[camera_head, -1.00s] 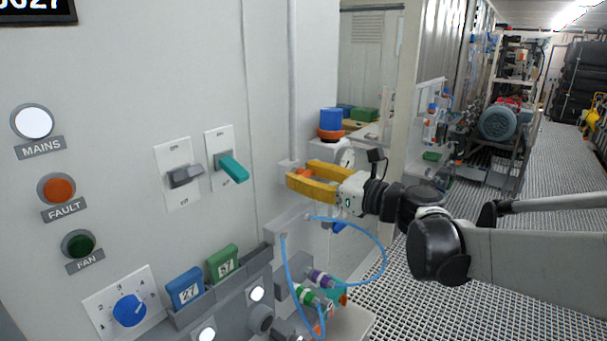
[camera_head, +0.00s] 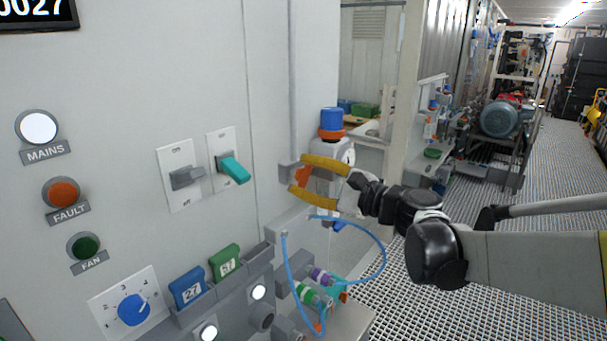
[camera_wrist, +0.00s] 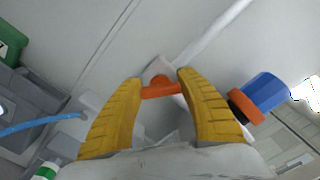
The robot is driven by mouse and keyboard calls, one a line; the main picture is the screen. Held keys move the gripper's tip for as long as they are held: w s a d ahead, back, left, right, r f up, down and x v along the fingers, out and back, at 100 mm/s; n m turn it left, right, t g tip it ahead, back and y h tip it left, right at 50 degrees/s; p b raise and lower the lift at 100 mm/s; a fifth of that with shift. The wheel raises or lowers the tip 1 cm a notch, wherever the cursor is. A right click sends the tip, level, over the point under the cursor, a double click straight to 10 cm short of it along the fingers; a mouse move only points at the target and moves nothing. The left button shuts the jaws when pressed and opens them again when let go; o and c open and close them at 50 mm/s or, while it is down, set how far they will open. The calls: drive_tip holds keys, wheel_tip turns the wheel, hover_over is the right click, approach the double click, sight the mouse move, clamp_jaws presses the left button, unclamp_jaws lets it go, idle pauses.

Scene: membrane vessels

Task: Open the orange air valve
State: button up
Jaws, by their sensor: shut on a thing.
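The orange air valve handle (camera_head: 304,177) sits on a small grey body (camera_head: 285,172) on a thin pipe at the cabinet's right edge. In the wrist view the handle (camera_wrist: 162,92) lies crosswise between the yellow fingers, with its ends against them. My gripper (camera_head: 298,175) reaches in from the right and is shut on the handle, one finger above and one below in the head view. Its fingertips (camera_wrist: 160,78) are spread by the handle's length. The fingers and the wrist hide part of what lies behind them.
A blue-capped unit with an orange collar (camera_head: 331,122) stands close behind my gripper. A blue hose (camera_head: 383,262) loops below it. The cabinet has a teal lever (camera_head: 234,170) and a grey lever (camera_head: 186,178) to the left. Grated floor (camera_head: 450,220) is open on the right.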

drive_tip(key=n, duration=0.5)
drive_tip(key=shift+f, duration=0.1)
idle(0.5)
drive_tip(key=o, duration=1.2)
drive_tip(key=shift+c, duration=0.2)
drive_tip(key=v, duration=1.2)
drive_tip(key=shift+s+f, duration=0.1)
drive_tip(key=shift+s, duration=0.05)
